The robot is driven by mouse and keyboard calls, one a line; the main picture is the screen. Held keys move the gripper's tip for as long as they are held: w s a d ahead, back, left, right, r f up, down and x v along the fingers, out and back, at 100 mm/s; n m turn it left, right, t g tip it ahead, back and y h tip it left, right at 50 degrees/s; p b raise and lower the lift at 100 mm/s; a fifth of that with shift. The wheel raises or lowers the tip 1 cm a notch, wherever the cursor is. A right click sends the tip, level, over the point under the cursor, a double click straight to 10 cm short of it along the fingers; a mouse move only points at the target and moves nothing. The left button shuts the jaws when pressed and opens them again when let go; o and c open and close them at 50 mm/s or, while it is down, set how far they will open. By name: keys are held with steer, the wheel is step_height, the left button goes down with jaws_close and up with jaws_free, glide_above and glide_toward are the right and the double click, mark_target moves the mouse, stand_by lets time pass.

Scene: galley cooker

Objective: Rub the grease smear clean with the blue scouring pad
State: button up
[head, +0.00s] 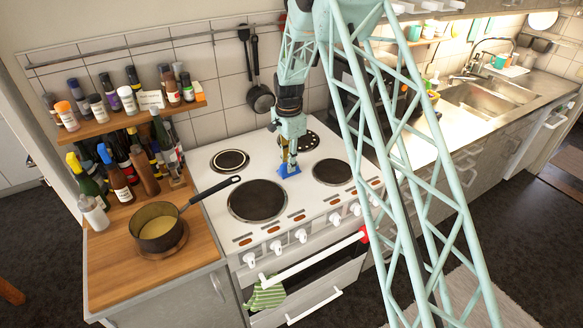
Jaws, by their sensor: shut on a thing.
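The blue scouring pad (289,171) is at the middle of the white cooker top (222,229), between the hotplates. My gripper (290,161) points down over it and is shut on it. The pad appears to touch the cooker top, though the exact contact is too small to tell. I cannot make out the grease smear; small brownish marks show near the cooker's front edge, but I cannot tell what they are. The gripper and pad hide the surface under them.
Dark hotplates (257,201) surround the pad. A pot (158,228) stands on the wooden counter (113,272) at left, its handle reaching toward the cooker. Bottles (117,174) and a spice shelf (103,127) stand behind it. A green striped cloth (266,294) hangs on the oven rail.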

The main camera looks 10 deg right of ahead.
steer(key=shift+w+a, duration=0.25)
steer(key=shift+w, duration=0.55)
steer(key=shift+w+r, duration=0.15)
steer(key=shift+r, duration=0.05)
step_height(320, 180, up, 4)
steer(key=shift+f+p, duration=0.25)
steer(key=shift+p, duration=0.3)
steer(key=shift+r, duration=0.2)
steer(key=shift+r+p, duration=0.4)
steer(key=shift+r, duration=0.5)
steer(key=shift+r+p, duration=0.35)
steer(key=shift+r, duration=0.7)
